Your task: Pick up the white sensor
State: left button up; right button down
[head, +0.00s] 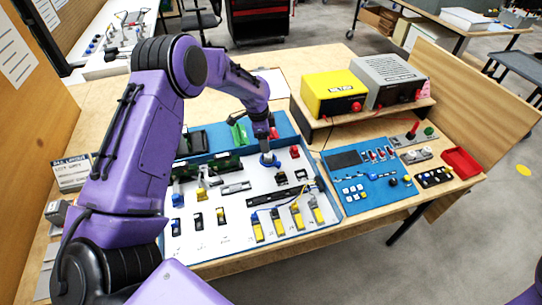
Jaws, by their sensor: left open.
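My left gripper (268,156) points down over the back middle of the white parts tray (211,250), at a blue round part (276,163). The jaws are open but small in this view, and I cannot tell whether they touch that part. I cannot pick out the white sensor with certainty among the small parts. A grey module (237,188) lies to the left of the gripper, and a small dark part (281,177) lies just in front of it. My left arm hides the tray's left side. My right gripper is out of view.
Several yellow-and-grey modules (258,229) stand along the tray's front. A blue control panel (372,182) lies to the right. A yellow box (333,92) and a grey box (388,78) stand on a raised shelf behind. A red bin (461,163) sits at the right edge.

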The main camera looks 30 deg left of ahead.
aim_at(268, 155)
pick_arm(q)
jog(key=shift+s+f+p, duration=0.3)
jog(key=shift+s+f, duration=0.1)
jog(key=shift+f, duration=0.25)
jog(key=f, duration=0.1)
jog(key=w+f+p, duration=0.1)
jog(key=f, duration=0.1)
jog(key=w+f, duration=0.1)
jog(key=f, duration=0.1)
jog(key=shift+w+d+f+p, duration=0.1)
jog(key=shift+d+p, duration=0.2)
jog(key=shift+p, duration=0.05)
jog(key=shift+f, duration=0.25)
jog(key=shift+s+r, duration=0.15)
jog(key=shift+s, duration=0.25)
jog(key=shift+w, duration=0.2)
grip_shut()
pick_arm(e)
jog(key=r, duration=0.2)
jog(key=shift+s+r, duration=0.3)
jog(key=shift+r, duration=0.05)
